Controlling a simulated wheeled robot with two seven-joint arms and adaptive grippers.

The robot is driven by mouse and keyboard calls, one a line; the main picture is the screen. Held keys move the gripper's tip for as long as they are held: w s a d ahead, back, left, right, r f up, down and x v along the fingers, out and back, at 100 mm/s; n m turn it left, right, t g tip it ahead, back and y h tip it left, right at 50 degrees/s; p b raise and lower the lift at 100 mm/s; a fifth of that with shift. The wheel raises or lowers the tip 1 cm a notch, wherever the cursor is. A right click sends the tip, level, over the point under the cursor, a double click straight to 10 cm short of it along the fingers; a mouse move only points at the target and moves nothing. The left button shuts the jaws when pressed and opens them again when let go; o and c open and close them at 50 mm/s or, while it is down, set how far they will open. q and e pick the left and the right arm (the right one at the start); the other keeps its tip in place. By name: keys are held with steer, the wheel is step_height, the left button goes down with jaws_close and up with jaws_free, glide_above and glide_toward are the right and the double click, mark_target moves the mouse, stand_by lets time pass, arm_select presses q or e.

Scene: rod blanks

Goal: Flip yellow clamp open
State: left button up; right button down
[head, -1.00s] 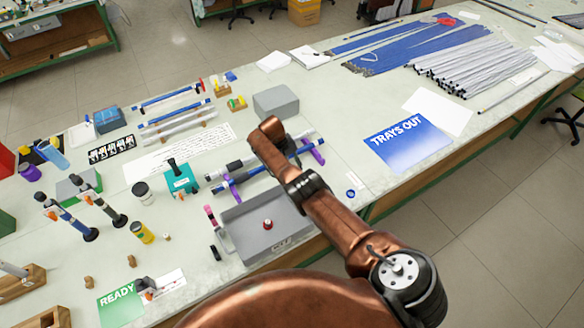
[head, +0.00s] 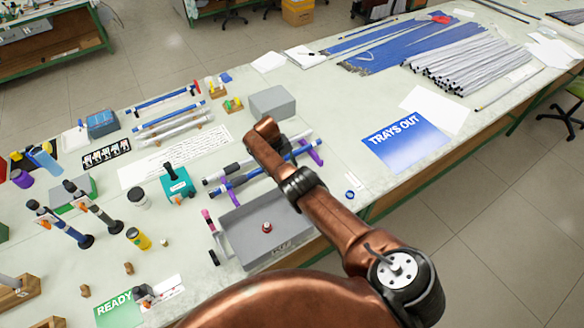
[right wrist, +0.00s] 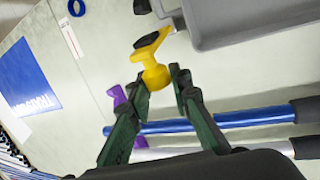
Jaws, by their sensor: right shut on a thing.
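In the right wrist view the yellow clamp (right wrist: 155,72) has a round yellow body and a yellow arm with a dark part, angled up and right. My right gripper (right wrist: 164,80) has its two green fingers on either side of the yellow body and is shut on it. The clamp lies between the blue rod (right wrist: 215,122) and the grey tray (right wrist: 225,22). In the head view my right arm hides the clamp and the right gripper. My left gripper is not in view.
A teal device (head: 177,183) stands to the left.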

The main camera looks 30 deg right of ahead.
steer(key=shift+a+f, duration=0.2)
steer(key=shift+a, duration=0.05)
steer(key=c, duration=2.1)
jaws_free()
steer(key=o, duration=0.4)
steer(key=shift+w, duration=0.1)
steer(key=shift+c, duration=0.2)
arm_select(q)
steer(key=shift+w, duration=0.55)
arm_select(e)
steer(key=v, duration=1.2)
steer(key=shift+d, duration=0.2)
